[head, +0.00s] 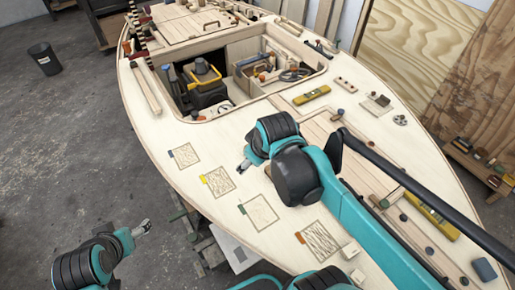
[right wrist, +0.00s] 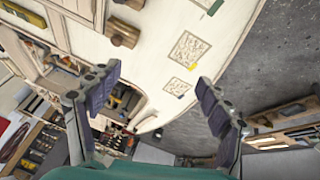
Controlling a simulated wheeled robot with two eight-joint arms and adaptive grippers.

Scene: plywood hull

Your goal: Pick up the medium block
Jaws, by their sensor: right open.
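I cannot tell which block is the medium one. My right gripper (head: 245,166) is over the left part of the deck, apart from these blocks. In the right wrist view its fingers (right wrist: 158,76) are wide apart with nothing between them. A brown wooden block (right wrist: 123,33) shows above the left finger there. My left gripper (head: 143,228) is off the hull at lower left, and its jaws are too small to read.
The hull deck (head: 165,132) has an open cockpit with a yellow-handled black item (head: 204,80) inside. Textured square patches (head: 219,182) line the left edge. A yellow level (head: 311,95) lies by the cockpit. A black bin (head: 44,58) stands on the floor.

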